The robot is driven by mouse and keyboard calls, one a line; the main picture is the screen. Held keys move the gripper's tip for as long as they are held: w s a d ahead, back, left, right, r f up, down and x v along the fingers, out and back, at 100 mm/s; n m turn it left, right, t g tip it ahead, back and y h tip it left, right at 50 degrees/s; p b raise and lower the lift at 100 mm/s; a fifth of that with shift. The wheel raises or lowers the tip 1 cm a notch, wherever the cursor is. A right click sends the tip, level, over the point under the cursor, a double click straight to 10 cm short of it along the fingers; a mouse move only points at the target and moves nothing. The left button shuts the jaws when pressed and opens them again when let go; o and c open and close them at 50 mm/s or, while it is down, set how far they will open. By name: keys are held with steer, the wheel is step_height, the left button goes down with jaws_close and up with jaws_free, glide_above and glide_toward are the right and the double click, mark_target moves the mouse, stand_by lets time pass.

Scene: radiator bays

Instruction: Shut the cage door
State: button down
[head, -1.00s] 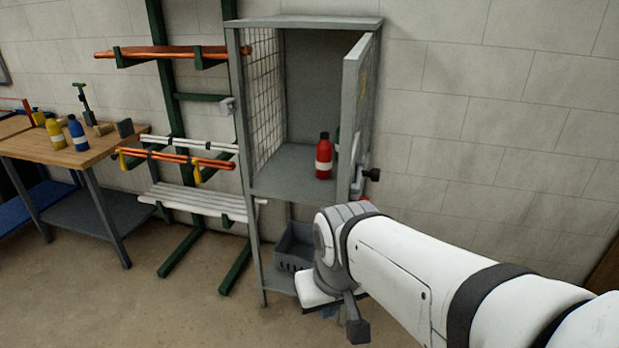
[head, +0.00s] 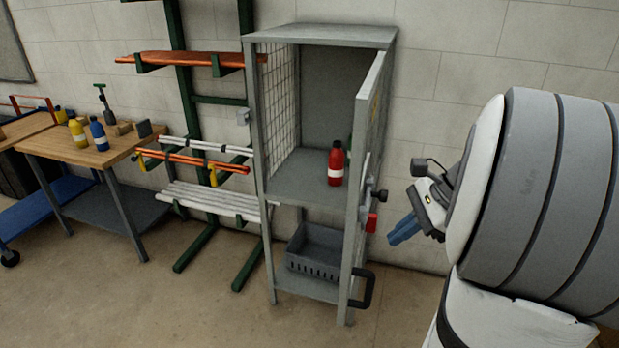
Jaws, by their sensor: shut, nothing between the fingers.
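The grey cage (head: 325,36) stands against the wall with its mesh side on the left. Its door (head: 369,150) is wide open, swung out on the right and seen nearly edge-on. A dark handle (head: 366,289) juts from the door's lower end, and a red part (head: 371,223) and a dark knob sit higher on its outer side. My gripper (head: 400,232), with blue fingers, is to the right of the door, apart from it in the picture, shut and empty. The door's outer face is mostly hidden.
A red bottle (head: 336,164) stands on the cage shelf, partly hiding a green item behind. A grey basket (head: 315,251) sits below. Left are a green rack (head: 190,110) with pipes and a wooden workbench (head: 92,150) with bottles. The floor before the cage is clear.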

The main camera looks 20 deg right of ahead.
steer(key=d+r+m+t+y+p, duration=0.1)
steer(key=d+r+m+t, duration=0.1)
steer(key=d+r+m, duration=0.3)
steer(key=p+x, duration=0.2)
steer(key=x, duration=1.1)
steer(key=shift+w+a+n+p, duration=0.3)
steer(key=shift+w, duration=0.2)
